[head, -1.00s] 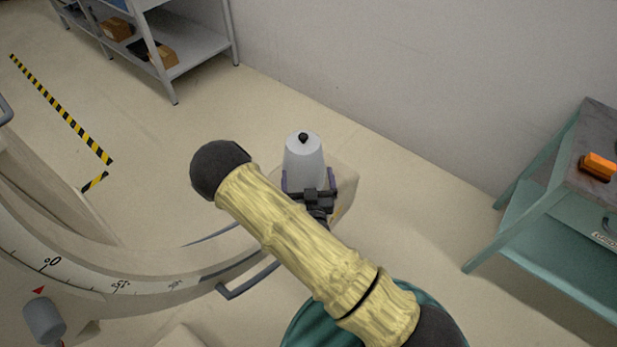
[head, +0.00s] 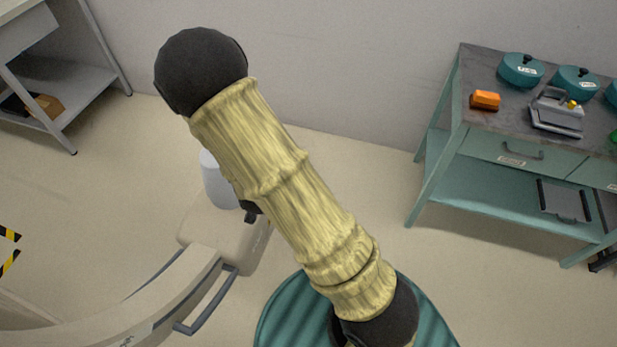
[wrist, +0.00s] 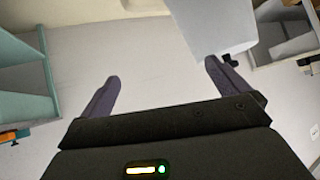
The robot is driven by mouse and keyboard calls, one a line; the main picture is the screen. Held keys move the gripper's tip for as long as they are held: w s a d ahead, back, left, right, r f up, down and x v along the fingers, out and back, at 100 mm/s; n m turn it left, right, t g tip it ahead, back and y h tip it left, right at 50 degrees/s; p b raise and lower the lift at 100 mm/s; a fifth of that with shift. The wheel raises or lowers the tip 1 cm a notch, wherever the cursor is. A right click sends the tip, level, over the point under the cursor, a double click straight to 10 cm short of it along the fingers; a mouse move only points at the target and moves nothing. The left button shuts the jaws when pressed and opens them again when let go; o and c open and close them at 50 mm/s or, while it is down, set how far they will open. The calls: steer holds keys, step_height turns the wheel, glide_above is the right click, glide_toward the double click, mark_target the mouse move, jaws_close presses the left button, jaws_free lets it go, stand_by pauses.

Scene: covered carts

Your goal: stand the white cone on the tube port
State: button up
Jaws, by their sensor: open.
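The white cone (head: 217,182) stands upright on the beige tube housing (head: 205,228) at the end of the curved arm. My own arm hides its top and right side in the head view; the port under it is hidden. In the wrist view, which is upside down, a pale shape that looks like the cone (wrist: 215,22) lies at the upper right, beyond the right finger and outside the jaws. My gripper (wrist: 162,70) is open, with two purple fingers apart and nothing between them. In the head view my forearm mostly hides it.
A teal cart (head: 440,185) with lidded pots and an orange block (head: 485,99) stands at the right. A grey shelf (head: 75,85) is at the far left. The curved beige arm has a grey handle (head: 208,303). Floor between housing and cart is clear.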

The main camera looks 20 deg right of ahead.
steer(key=s+d+r+n+g, duration=0.1)
steer(key=s+d+r+g, duration=0.2)
steer(key=s+r, duration=0.3)
steer(key=s+d+r+n+g+y, duration=0.1)
steer(key=s+d+r+g, duration=0.3)
steer(key=s, duration=0.5)
step_height(320, 180, up, 3)
steer(key=shift+s+d+f+n, duration=0.15)
steer(key=shift+d+f+n, duration=0.05)
steer(key=shift+d+n, duration=0.6)
steer(key=shift+d, duration=0.1)
step_height(320, 180, up, 10)
steer(key=p, duration=0.9)
steer(key=shift+p, duration=0.4)
steer(key=shift+f, duration=0.1)
